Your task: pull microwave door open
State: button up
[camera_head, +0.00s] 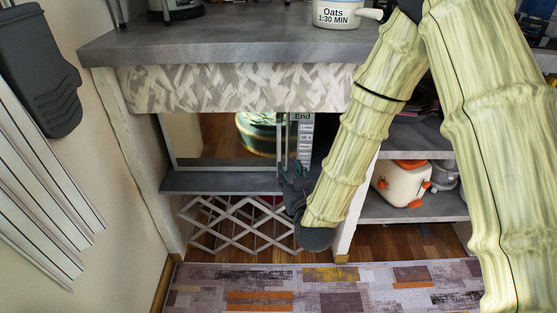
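The microwave (303,130) sits in the niche under the counter, its control panel marked "End" at its right side. Its door (205,140) looks like a pane in a light frame and appears closed, though I cannot be sure. A vertical bar that looks like the handle (281,140) stands just left of the panel. My gripper (292,185) is dark and is at the lower right of the door, near the lower end of that bar. My arm comes down from the upper right and hides part of it. I cannot see whether the fingers touch the bar or are apart.
The grey counter (230,40) overhangs the niche, with an oats pot (340,13) on it. A grey shelf (222,181) and lattice rack (235,222) lie below the door. A white-orange toaster (400,183) stands right. A patterned rug (330,285) covers the floor.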

aim_at(279, 146)
jog(key=shift+t, duration=0.6)
jog(key=w+a+b, duration=0.1)
jog(key=w, duration=0.2)
jog(key=w+a+r+b, duration=0.1)
jog(key=w+b, duration=0.1)
jog(key=w, duration=0.1)
jog(key=w+a+b, duration=0.1)
jog(key=w+b, duration=0.1)
jog(key=w, duration=0.2)
jog(key=shift+w+r, duration=0.1)
jog(key=shift+r, duration=0.05)
jog(key=shift+w+a+r, duration=0.1)
jog(key=shift+w+a, duration=0.05)
jog(key=shift+w, duration=0.6)
grip_shut()
